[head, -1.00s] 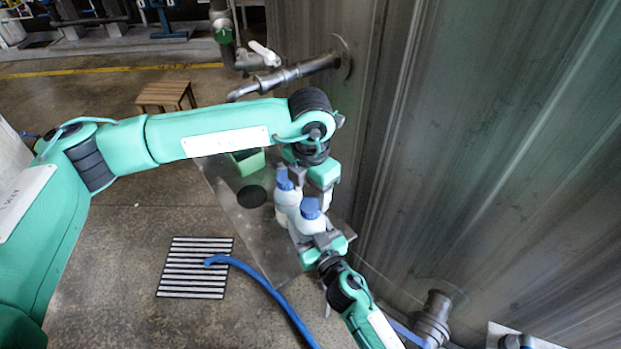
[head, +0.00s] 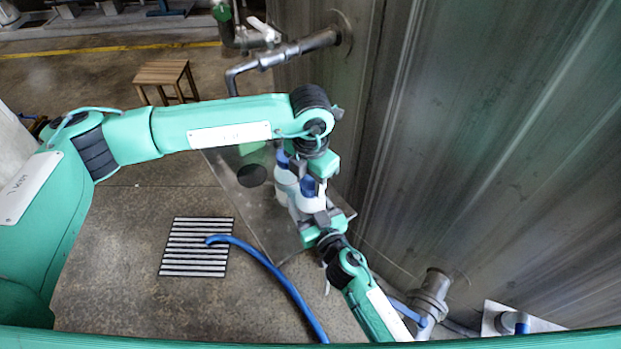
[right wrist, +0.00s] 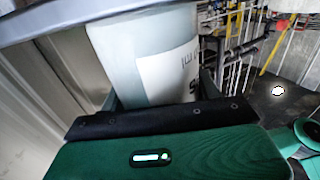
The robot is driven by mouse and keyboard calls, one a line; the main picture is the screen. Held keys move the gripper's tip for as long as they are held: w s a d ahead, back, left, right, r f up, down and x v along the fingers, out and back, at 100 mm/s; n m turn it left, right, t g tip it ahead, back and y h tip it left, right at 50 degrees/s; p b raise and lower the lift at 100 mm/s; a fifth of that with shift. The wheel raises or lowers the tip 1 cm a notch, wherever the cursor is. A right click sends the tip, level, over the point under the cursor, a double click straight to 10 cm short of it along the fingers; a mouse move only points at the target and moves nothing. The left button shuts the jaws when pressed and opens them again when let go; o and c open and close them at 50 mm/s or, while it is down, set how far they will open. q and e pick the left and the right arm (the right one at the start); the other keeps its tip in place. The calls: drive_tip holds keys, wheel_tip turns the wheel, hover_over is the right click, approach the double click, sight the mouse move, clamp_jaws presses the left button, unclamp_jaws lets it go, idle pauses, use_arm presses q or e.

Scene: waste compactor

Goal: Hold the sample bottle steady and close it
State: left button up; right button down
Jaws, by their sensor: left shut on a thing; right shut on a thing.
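Two white bottles with blue caps stand close together on the steel shelf (head: 262,225) in the head view. My right gripper (head: 316,214) is shut around the body of the nearer bottle (head: 308,203), which looks upright. Its labelled white side fills the space between the fingers in the right wrist view (right wrist: 150,60). My left gripper (head: 318,176) points down at the top of that bottle and is shut, apparently on its blue cap (head: 308,187); the fingertips are partly hidden. The other bottle (head: 285,180) stands just behind and left, partly covered by my left gripper.
A black disc (head: 252,176) and a green container (head: 250,148) are on the shelf behind the bottles. A tall steel wall (head: 450,150) closes off the right. A blue hose (head: 272,270) runs from a floor grate (head: 196,247). A wooden stool (head: 162,74) stands farther back.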

use_arm(q)
drive_tip(key=m, duration=0.5)
drive_tip(key=o, duration=1.1)
drive_tip(key=shift+r, duration=2.3)
drive_tip(key=shift+c, duration=0.4)
wheel_tip(320, 180, up, 3)
drive_tip(key=n, duration=0.5)
drive_tip(key=shift+r, duration=0.2)
